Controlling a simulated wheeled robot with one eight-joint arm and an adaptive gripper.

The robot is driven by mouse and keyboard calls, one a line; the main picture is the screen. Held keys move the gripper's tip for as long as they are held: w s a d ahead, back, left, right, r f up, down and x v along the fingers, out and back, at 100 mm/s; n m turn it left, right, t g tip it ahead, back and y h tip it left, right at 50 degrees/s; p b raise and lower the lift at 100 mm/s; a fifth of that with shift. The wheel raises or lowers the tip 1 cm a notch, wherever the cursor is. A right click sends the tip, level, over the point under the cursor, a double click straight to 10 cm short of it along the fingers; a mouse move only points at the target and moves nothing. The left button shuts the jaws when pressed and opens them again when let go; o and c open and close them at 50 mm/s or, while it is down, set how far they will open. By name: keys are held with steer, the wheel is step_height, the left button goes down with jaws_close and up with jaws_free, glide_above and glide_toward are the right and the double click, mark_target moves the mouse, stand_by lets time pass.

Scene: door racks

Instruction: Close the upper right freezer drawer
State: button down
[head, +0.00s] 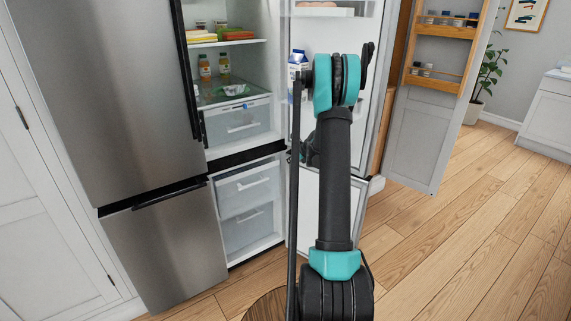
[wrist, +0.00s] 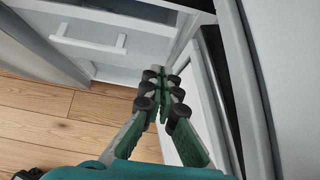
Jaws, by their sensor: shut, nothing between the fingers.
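The upper right freezer drawer (head: 247,188) is a pale, frosted box with a handle, in the open lower right freezer compartment. A similar lower drawer (head: 247,228) sits below it. I cannot tell how far the upper drawer stands out. The freezer door (head: 308,205) is open to the right, partly hidden by my arm. My gripper (head: 308,150) is dark and partly hidden behind my arm, right of the drawers. In the wrist view my gripper (wrist: 160,88) has its fingertips together, empty. A white drawer front with a bar handle (wrist: 90,42) lies up and left of them; I cannot tell which drawer.
The upper fridge compartment holds bottles (head: 205,67) on shelves and a clear drawer (head: 238,123). The upper fridge door (head: 370,70) is open with a carton (head: 297,66) on it. An open cupboard door (head: 425,135) stands further right. Wooden floor (head: 460,230) is clear on the right.

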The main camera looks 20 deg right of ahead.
step_height(320, 180, down, 3)
steer(key=s+a+t, duration=0.2)
steer(key=s+t, duration=0.1)
glide_toward(271, 166)
step_height(271, 166, down, 3)
steer(key=w, duration=0.2)
steer(key=w+a, duration=0.1)
steer(key=w, duration=0.1)
steer(key=shift+w+y, duration=0.2)
steer(key=shift+y, duration=0.2)
steer(key=shift+w+a, duration=0.2)
steer(key=shift+w, duration=0.25)
steer(key=w, duration=0.2)
steer(key=w+a, duration=0.1)
steer(key=w, duration=0.1)
steer(key=shift+w+a, duration=0.15)
